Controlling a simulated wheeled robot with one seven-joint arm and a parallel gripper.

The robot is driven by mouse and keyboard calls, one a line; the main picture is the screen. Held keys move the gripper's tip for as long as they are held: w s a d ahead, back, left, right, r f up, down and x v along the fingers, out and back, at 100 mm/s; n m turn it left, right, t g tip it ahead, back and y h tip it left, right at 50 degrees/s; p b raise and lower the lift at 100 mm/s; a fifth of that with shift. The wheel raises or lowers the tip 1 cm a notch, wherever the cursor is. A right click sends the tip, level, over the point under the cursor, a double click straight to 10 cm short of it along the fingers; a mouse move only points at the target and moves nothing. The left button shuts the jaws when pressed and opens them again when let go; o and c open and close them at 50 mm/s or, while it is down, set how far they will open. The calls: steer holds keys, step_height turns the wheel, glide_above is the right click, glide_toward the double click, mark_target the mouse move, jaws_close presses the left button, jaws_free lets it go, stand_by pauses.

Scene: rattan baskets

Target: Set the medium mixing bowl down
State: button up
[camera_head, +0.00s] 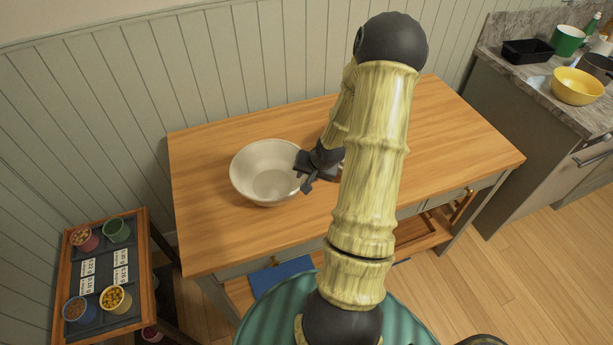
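A cream-white mixing bowl (262,182) is upright on or just above the left part of the wooden table (222,232). I cannot tell whether its base touches the wood. My gripper (304,178) is at the bowl's right rim, with its dark fingers at the edge. The fingers are small and partly hidden, so I cannot tell whether they are closed on the rim. My arm covers the middle of the table.
The tabletop is clear around the bowl. A cart (142,262) with small cups of food and labels stands at the lower left. A counter (545,93) at the right holds a yellow bowl (577,88), a black tray (527,51) and a green cup (567,41). A panelled wall is behind.

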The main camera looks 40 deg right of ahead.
steer(key=p+v, duration=0.2)
steer(key=v, duration=0.7)
steer(key=shift+a, duration=0.1)
stand_by(0.3)
steer(key=s+a+r+n+g, duration=0.1)
steer(key=s+a+r+n, duration=0.1)
steer(key=a, duration=0.5)
steer(key=s+a+r+n, duration=0.2)
steer(key=a+r+n, duration=0.2)
steer(key=a, duration=0.4)
steer(key=s+a+r+n+g, duration=0.1)
steer(key=s+a+r+n, duration=0.1)
steer(key=a, duration=0.6)
step_height(320, 180, up, 2)
steer(key=shift+s+r+n+g, duration=0.2)
steer(key=shift+n+g, duration=0.1)
steer(key=shift+n, duration=0.4)
steer(key=shift+d, duration=0.15)
